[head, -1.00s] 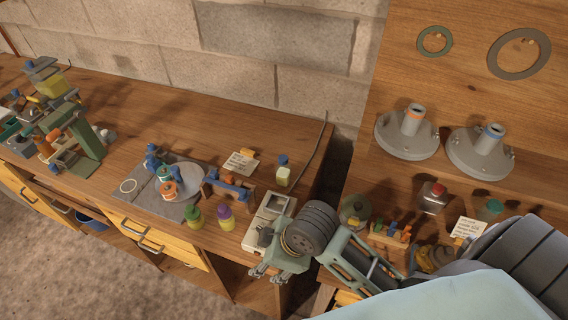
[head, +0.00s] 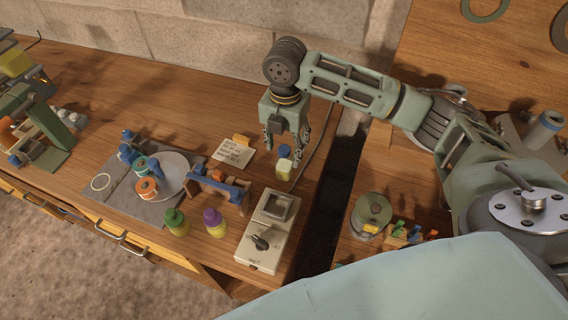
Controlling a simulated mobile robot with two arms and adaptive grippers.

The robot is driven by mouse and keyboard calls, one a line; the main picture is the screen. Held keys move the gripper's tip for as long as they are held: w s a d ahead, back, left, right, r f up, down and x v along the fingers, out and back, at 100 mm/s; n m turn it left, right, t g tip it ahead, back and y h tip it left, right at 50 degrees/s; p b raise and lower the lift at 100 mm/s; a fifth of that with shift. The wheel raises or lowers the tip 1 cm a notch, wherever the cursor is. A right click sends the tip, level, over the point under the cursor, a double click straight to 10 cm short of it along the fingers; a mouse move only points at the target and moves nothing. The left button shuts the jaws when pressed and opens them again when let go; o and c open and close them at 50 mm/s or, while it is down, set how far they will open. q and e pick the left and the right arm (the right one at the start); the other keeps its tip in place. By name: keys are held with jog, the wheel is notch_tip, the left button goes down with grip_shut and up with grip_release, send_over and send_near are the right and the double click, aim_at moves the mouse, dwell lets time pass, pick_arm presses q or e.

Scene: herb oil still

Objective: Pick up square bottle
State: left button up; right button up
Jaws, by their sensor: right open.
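The square bottle (head: 284,170) is small, with a pale yellow body and a blue cap. It stands upright on the wooden bench, near the bench's right end. My right gripper (head: 284,147) points down over it with its fingers open. In this view one finger shows to the left of the blue cap and the other to its right. I cannot tell whether either finger touches the bottle. My left gripper is not in view.
A handwritten card (head: 234,152) lies left of the bottle. A beige box with a dial (head: 265,236) stands in front of it. A wooden rack (head: 220,186), a green-capped bottle (head: 176,222) and a purple-capped bottle (head: 215,222) stand to the front left. A dark gap (head: 340,205) separates the benches.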

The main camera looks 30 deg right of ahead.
aim_at(283, 163)
jog(key=shift+d+f, duration=0.1)
jog(key=shift+f, duration=0.15)
jog(key=shift+s+f, duration=0.1)
jog(key=shift+f, duration=0.05)
jog(key=shift+s+a+f+p, duration=0.1)
jog(key=shift+f+p, duration=0.15)
jog(key=shift+f, duration=0.15)
jog(key=shift+s+a+f+p, duration=0.1)
jog(key=shift+f+p, duration=0.15)
jog(key=shift+f, duration=0.15)
jog(key=f, duration=0.1)
jog(key=f+p, duration=0.1)
jog(key=f, duration=0.2)
jog(key=shift+w+a+f+p, duration=0.15)
jog(key=shift+w+f+p, duration=0.15)
jog(key=shift+p, duration=0.1)
jog(key=shift+f, duration=0.3)
jog(key=c, duration=1.2)
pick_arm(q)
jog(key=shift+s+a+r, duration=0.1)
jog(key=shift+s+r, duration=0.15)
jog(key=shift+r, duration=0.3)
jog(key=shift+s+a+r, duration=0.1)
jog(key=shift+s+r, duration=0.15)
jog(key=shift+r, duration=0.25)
pick_arm(e)
jog(key=shift+c, duration=0.4)
jog(key=shift+r, duration=0.15)
